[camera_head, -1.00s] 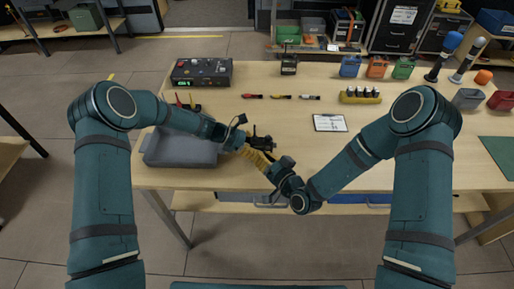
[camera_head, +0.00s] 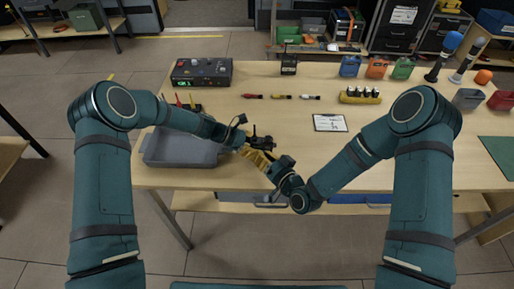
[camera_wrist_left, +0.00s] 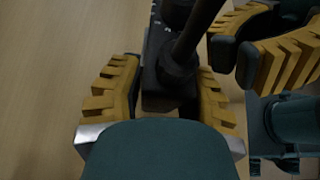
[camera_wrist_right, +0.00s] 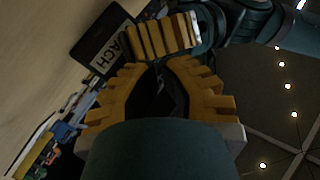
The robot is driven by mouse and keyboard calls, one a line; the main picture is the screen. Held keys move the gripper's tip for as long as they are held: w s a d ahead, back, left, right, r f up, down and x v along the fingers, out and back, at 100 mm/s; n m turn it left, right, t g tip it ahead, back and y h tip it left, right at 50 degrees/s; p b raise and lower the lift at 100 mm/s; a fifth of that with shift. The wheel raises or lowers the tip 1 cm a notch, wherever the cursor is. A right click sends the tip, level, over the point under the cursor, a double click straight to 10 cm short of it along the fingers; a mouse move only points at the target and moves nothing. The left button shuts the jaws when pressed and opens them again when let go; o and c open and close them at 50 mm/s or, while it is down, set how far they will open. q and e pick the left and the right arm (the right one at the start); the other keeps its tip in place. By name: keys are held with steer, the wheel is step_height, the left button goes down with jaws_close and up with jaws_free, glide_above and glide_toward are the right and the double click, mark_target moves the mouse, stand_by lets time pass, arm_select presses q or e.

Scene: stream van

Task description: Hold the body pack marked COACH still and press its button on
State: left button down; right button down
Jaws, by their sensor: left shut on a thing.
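The dark body pack (camera_head: 263,142) is held over the table's front edge by my left gripper (camera_head: 246,147). In the left wrist view the pack (camera_wrist_left: 165,90) sits between the yellow fingers (camera_wrist_left: 163,75). My right gripper (camera_head: 259,159) is close beside the left one, on the near side. In the right wrist view its fingertips (camera_wrist_right: 160,67) meet, with nothing seen between them, next to a left finger. The pack's button cannot be made out.
A grey tray (camera_head: 180,161) lies to the left on the table, under my left forearm. A mixer box (camera_head: 201,72), a labelled card (camera_head: 330,123) and a yellow battery holder (camera_head: 360,97) stand farther back. The table's middle is mostly clear.

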arm_select(q)
steer(key=shift+s+f, duration=0.1)
arm_select(e)
steer(key=shift+w, duration=0.35)
steer(key=shift+w, duration=0.15)
stand_by(0.3)
steer(key=shift+s, duration=0.6)
steer(key=shift+s, duration=3)
arm_select(q)
steer(key=c, duration=0.6)
jaws_free()
